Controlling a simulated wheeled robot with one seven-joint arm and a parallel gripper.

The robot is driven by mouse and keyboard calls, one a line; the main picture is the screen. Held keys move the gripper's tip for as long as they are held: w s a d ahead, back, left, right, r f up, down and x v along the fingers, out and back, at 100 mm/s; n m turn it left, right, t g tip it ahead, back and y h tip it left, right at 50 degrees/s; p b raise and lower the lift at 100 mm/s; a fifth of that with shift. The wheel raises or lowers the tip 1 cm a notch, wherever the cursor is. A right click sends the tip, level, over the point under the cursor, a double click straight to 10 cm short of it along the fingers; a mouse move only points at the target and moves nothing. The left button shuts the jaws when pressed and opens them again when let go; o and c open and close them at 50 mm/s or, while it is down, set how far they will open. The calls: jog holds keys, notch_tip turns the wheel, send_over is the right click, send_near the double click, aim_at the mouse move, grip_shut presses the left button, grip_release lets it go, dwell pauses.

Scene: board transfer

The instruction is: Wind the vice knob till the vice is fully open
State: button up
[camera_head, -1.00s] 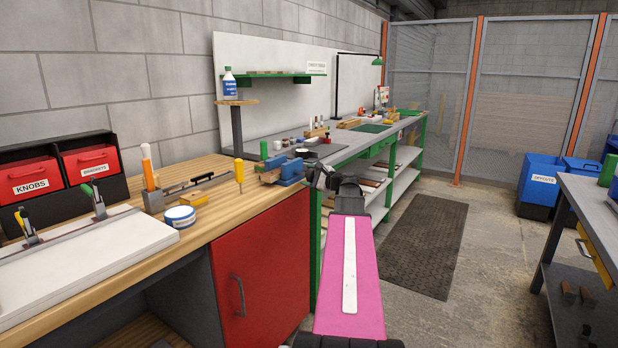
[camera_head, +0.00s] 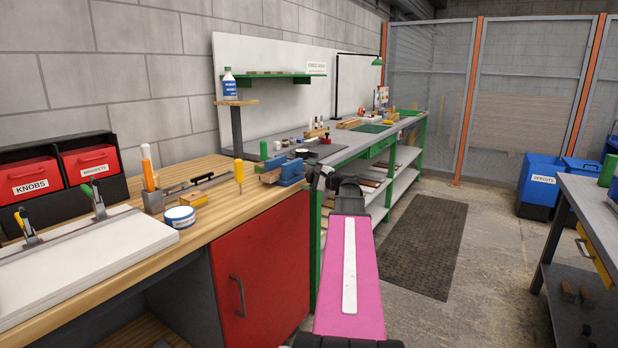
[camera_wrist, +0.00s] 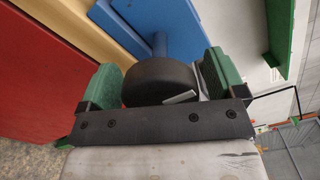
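The blue vice (camera_head: 291,172) sits at the right end of the wooden bench top, by its front edge. In the wrist view its blue body (camera_wrist: 192,15) and blue screw shaft (camera_wrist: 160,45) lead to a round black knob (camera_wrist: 155,84) with a pale mark on its face. My gripper (camera_wrist: 160,80) has its green fingers on opposite sides of the knob, seemingly touching both sides. In the head view my gripper (camera_head: 320,178) is just right of the vice, and the knob is hard to make out. How far the jaws stand apart is not clear.
A red cabinet door (camera_head: 262,265) is below the vice. A yellow-handled tool (camera_head: 239,172), a round tin (camera_head: 180,217) and clamps on a white board (camera_head: 80,262) are on the bench. A grey green-legged bench (camera_head: 345,150) runs behind.

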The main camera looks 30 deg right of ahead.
jog(key=v, duration=1)
jog(key=shift+s+d, duration=0.2)
jog(key=shift+s, duration=0.15)
jog(key=shift+s, duration=0.1)
dwell(0.3)
